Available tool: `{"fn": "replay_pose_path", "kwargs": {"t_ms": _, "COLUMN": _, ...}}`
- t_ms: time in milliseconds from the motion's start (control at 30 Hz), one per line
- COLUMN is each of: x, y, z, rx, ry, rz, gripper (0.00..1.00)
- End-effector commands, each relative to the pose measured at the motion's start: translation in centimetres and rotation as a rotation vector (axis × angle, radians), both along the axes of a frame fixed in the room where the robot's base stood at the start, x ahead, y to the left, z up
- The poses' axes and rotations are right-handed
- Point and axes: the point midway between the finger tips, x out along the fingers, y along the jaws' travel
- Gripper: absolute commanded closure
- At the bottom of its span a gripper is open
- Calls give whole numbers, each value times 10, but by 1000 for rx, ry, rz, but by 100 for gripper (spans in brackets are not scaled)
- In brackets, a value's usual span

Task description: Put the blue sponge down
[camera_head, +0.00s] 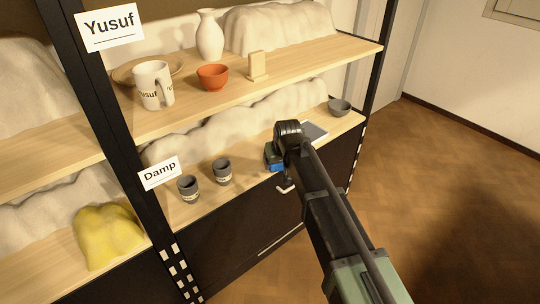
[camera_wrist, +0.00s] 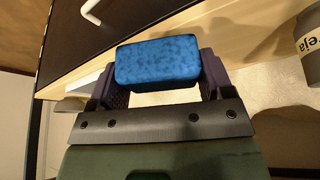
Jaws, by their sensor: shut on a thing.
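The blue sponge (camera_wrist: 158,62) is held between the two fingers of my gripper (camera_wrist: 164,74) in the wrist view. In the head view my gripper (camera_head: 274,157) is over the front part of the lower shelf (camera_head: 246,186), right of two grey cups. Only a small blue part of the sponge (camera_head: 277,168) shows there; the rest is hidden by my gripper. In the wrist view the sponge overlaps the shelf's front edge. I cannot tell whether it touches the shelf.
Two grey cups (camera_head: 188,188) (camera_head: 222,171) stand left of my gripper. A flat pale slab (camera_head: 314,132) and a grey bowl (camera_head: 340,107) are to the right. The upper shelf (camera_head: 205,103) holds a white mug (camera_head: 150,84) and an orange bowl (camera_head: 213,77). A yellow bag (camera_head: 107,236) lies left of the post.

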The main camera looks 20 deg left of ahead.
Motion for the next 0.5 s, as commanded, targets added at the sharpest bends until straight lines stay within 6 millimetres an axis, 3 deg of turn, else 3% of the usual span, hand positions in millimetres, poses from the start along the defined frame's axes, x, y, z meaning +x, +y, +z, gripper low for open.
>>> {"fn": "replay_pose_path", "kwargs": {"t_ms": 33, "x": 20, "y": 15, "z": 0, "rx": 0, "ry": 0, "rz": 0, "gripper": 45}}
{"fn": "replay_pose_path", "kwargs": {"t_ms": 200, "x": 59, "y": 44, "z": 0, "rx": 0, "ry": 0, "rz": 0, "gripper": 45}}
{"fn": "replay_pose_path", "kwargs": {"t_ms": 367, "x": 65, "y": 48, "z": -1, "rx": 0, "ry": 0, "rz": -1, "gripper": 45}}
{"fn": "replay_pose_path", "kwargs": {"t_ms": 500, "x": 64, "y": 48, "z": -25, "rx": 0, "ry": 0, "rz": -1, "gripper": 45}}
